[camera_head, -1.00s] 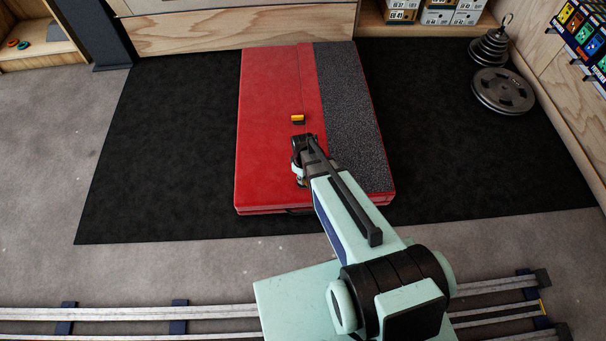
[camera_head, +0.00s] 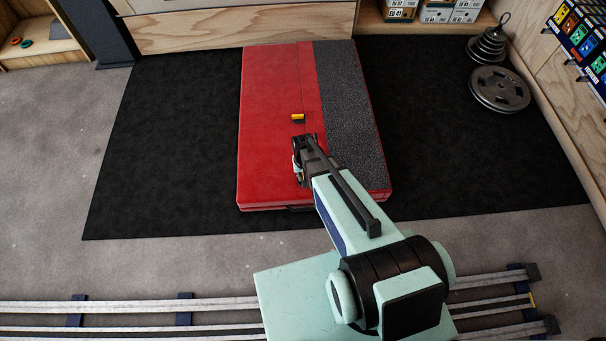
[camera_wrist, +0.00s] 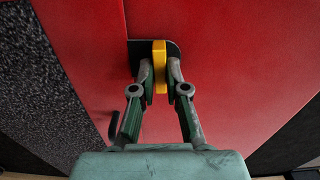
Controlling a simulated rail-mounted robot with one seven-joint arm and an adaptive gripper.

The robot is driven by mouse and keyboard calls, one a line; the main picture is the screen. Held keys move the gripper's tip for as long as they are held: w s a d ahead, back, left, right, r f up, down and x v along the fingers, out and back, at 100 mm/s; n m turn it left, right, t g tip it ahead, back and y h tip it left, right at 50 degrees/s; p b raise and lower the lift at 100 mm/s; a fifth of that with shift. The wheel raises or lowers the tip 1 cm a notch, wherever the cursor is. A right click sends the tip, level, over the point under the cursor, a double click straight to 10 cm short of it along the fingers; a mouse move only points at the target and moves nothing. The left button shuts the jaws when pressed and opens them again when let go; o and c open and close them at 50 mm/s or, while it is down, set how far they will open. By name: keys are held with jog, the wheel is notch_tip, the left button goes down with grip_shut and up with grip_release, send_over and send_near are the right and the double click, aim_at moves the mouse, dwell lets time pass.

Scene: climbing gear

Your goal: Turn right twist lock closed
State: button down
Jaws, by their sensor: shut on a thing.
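A red crash pad (camera_head: 268,160) lies flat with a dark speckled strip (camera_head: 348,105) along its right side. My gripper (camera_head: 302,146) is low over the pad's near half. In the wrist view my gripper (camera_wrist: 160,82) is shut on a yellow twist-lock handle (camera_wrist: 159,58), one fingertip on each side. The handle stands on a black base plate (camera_wrist: 173,47) by a seam in the red cover and points roughly along that seam. In the head view my gripper hides this lock. Another yellow lock (camera_head: 298,117) shows just beyond my gripper, apart from it.
The pad lies on a black floor mat (camera_head: 165,150) with free room on both sides. Weight plates (camera_head: 500,90) are at the back right. Shoe boxes (camera_head: 437,12) sit on a shelf at the back. A dark shape (camera_wrist: 113,126) lies left of my fingers in the wrist view.

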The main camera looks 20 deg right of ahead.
jog(key=shift+m, duration=0.4)
jog(key=c, duration=1.2)
grip_release()
notch_tip(320, 180, up, 12)
jog(key=shift+s, duration=0.1)
